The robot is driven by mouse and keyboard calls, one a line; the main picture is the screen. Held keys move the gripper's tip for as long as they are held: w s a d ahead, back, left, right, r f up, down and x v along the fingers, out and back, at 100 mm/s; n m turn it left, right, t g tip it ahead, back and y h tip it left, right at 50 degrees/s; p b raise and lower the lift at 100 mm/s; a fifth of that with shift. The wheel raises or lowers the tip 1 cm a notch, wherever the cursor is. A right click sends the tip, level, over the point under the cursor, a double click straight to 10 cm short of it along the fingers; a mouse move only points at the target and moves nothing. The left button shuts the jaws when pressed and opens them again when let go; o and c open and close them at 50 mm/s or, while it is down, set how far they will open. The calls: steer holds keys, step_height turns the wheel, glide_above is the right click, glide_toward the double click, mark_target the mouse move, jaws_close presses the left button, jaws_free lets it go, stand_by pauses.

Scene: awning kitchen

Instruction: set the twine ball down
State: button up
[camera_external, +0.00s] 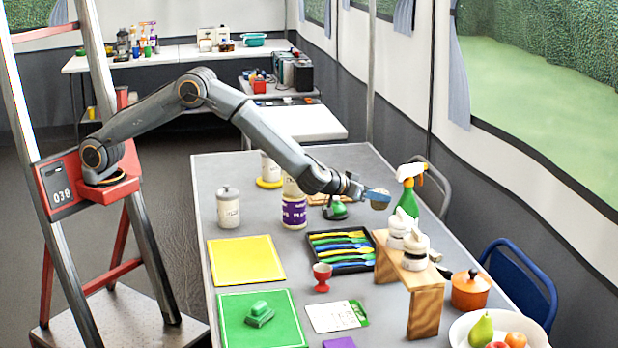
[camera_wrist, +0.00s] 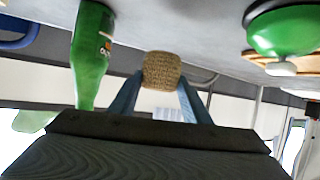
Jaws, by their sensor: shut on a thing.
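The twine ball (camera_wrist: 161,69) is tan and woven, held between the two blue fingers of my gripper (camera_wrist: 160,85) in the wrist view. In the external view my gripper (camera_external: 376,195) is shut on the twine ball (camera_external: 379,205), up in the air above the grey table (camera_external: 224,180). The ball shows just below the blue fingertips, left of the green spray bottle. The ball's far side is hidden.
A green spray bottle (camera_external: 409,195) stands just right of my gripper. A green-bodied object (camera_external: 336,211) lies below and left. A black tray (camera_external: 318,260) of coloured utensils and a wooden stand (camera_external: 424,300) with white jars are nearer the front. Bare table shows behind the gripper.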

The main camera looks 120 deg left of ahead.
steer(key=shift+f, duration=2.3)
steer(key=shift+f, duration=0.1)
steer(key=o, duration=1.1)
steer(key=shift+d+r, duration=0.15)
steer(key=shift+r, duration=0.05)
steer(key=v, duration=1.1)
steer(key=shift+s+d+r, duration=0.15)
steer(key=shift+s+d, duration=0.05)
steer(key=shift+d, duration=0.05)
